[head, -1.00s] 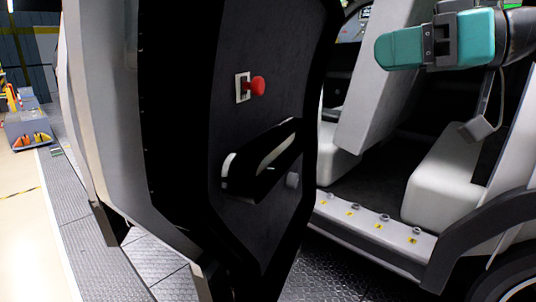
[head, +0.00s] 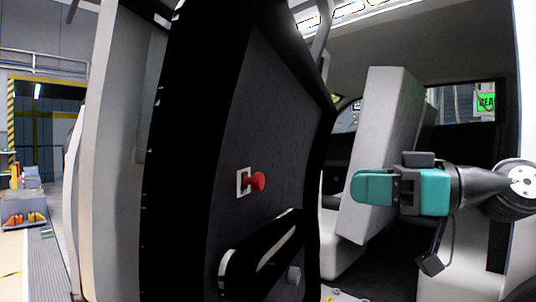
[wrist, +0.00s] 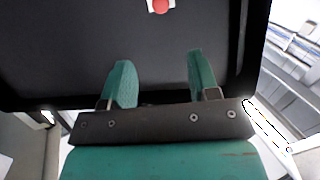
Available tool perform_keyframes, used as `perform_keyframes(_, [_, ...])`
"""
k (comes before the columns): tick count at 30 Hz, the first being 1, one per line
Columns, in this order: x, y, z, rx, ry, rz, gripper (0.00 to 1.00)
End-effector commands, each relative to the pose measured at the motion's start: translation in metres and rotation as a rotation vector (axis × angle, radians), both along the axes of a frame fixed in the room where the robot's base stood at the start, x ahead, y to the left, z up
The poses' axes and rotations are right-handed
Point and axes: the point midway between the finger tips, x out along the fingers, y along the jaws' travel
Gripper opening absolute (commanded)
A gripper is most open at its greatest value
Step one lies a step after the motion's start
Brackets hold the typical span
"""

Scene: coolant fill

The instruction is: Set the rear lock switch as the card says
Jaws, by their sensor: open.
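A red knob (head: 258,181) sticks out from a white plate (head: 242,182) on the dark inner panel of the open door (head: 225,130). The red knob (wrist: 160,5) also shows at the top edge of the wrist view, partly cut off. My gripper (head: 368,187) is to the right of the knob in the head view, at about its height and apart from it. In the wrist view my gripper (wrist: 161,78) has its two teal fingers spread, with nothing between them and the dark panel beyond. No card is in view. I cannot tell the switch's set position.
A door handle recess (head: 258,255) and a small grey knob (head: 294,275) are below the red knob. A pale seat (head: 380,155) stands in the car behind my gripper. A grey bin (head: 25,208) with orange items is far left. Open space separates my gripper from the panel.

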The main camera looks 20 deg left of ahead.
Motion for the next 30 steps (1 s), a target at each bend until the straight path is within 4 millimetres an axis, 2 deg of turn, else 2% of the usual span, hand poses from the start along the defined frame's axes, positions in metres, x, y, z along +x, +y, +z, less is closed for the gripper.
perform_keyframes(1, [-0.002,0.003,0.008,-0.002,0.005,0.002,0.55])
perform_keyframes(3, [-0.003,0.010,0.006,-0.004,0.004,0.003,0.55])
perform_keyframes(12, [-0.002,0.082,0.005,-0.004,0.001,0.004,0.55])
perform_keyframes(18, [-0.002,0.122,0.004,-0.004,0.001,0.003,0.55])
perform_keyframes(24, [0.000,0.145,0.002,-0.003,-0.001,-0.001,0.55])
perform_keyframes(30, [0.000,0.150,-0.001,-0.003,-0.001,-0.001,0.55])
